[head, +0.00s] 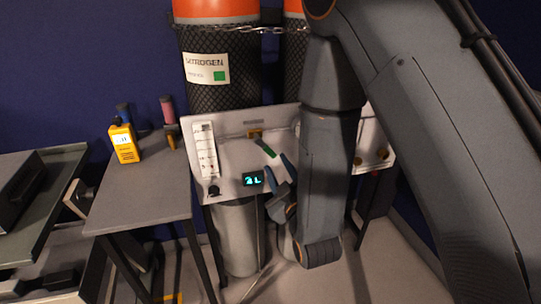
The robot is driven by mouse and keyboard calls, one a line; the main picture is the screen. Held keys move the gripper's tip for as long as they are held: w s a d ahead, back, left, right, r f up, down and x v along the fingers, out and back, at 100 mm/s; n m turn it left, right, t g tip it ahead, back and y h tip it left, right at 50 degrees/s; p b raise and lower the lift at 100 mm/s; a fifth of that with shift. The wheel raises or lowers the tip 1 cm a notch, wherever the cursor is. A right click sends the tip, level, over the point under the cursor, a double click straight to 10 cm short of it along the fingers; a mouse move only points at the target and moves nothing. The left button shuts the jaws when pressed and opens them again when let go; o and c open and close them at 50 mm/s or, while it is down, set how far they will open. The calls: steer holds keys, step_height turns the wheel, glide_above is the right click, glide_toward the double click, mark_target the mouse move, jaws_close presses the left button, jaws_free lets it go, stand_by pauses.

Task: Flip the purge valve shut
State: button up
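A valve with a brass body (255,133) and a green lever (266,148) sits on the upper middle of a white panel (231,150). The lever slants down to the right from the body. It is the only lever valve I can see, and the small label above it is too small to read. My gripper (279,168) is in front of the panel, just below and right of the lever's tip. Its two dark fingers point up and are apart, with nothing seen between them. I cannot tell whether a finger touches the lever. My arm hides the panel's right-middle part.
The panel also carries a flowmeter (205,150), a black knob (213,190) and a lit display (252,180). Brass fittings (383,153) show at its right. A chained nitrogen cylinder (218,70) stands behind. A grey table (140,190) at left holds a yellow meter (124,143).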

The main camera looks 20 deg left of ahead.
mark_target(271, 154)
steer(key=x, duration=0.7)
steer(key=shift+w+a+p, duration=0.15)
steer(key=shift+w+p, duration=0.1)
steer(key=shift+p, duration=0.15)
steer(key=shift+c, duration=0.2)
jaws_close()
